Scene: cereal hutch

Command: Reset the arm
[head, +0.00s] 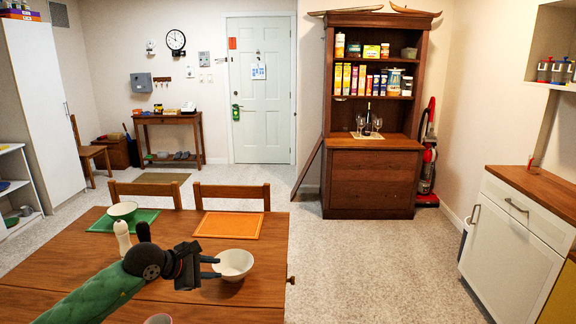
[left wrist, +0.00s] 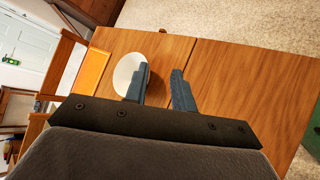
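My left arm (head: 95,288), with a green sleeve, reaches in from the lower left over the wooden table. My left gripper (head: 215,267) is open, its two dark fingers apart and pointing right at a white bowl (head: 234,265). In the left wrist view the gap between the fingers (left wrist: 160,72) shows only bare table top. There the white bowl (left wrist: 127,72) lies beyond the left finger, which covers part of its rim. I cannot tell whether finger and bowl touch. The gripper holds nothing. My right gripper is in neither view.
The table (head: 190,306) also bears an orange placemat (head: 230,226), a green placemat (head: 140,221) with a bowl (head: 122,210), and part of another bowl at the front edge. Two chairs stand behind it. A wooden hutch (head: 372,180) stands across open carpet.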

